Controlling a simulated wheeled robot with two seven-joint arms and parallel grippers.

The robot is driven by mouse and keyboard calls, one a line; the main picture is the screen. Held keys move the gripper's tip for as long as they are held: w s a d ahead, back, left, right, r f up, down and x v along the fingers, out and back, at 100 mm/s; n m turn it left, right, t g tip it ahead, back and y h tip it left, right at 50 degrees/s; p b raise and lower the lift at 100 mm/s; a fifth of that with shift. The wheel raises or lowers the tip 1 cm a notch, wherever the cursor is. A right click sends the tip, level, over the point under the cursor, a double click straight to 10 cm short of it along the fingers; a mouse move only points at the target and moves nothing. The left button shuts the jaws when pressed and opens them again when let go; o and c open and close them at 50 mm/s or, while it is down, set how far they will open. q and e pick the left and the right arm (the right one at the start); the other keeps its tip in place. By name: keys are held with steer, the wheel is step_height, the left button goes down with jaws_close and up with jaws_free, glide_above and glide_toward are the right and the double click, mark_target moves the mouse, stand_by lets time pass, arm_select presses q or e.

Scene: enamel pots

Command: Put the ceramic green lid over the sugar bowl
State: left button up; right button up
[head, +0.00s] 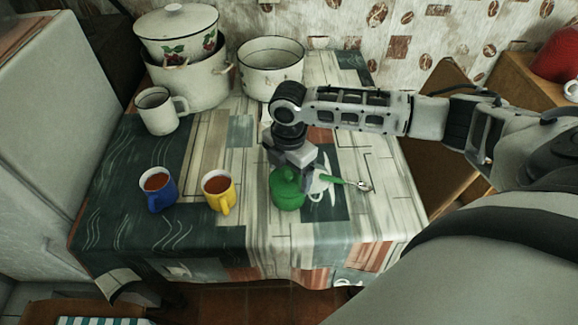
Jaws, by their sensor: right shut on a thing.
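The green sugar bowl (288,202) stands near the front of the table, right of the middle. The green lid (284,177) is at the top of the bowl, directly under my right gripper (287,170). My right gripper points down and is shut on the lid; its fingertips and the lid's knob are partly hidden. The lid and bowl look close together, but I cannot tell whether the lid is seated on the rim. My left gripper is not in view.
A blue mug (158,190) and a yellow mug (219,191) with brown drink stand to the left. A green-handled spoon (347,182) lies right of the bowl. A white mug (158,112), a lidded pot (178,32) and an open pot (271,66) stand at the back.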

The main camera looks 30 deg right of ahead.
stand_by(0.3)
steer(key=o, duration=0.9)
steer(key=shift+r, duration=3.5)
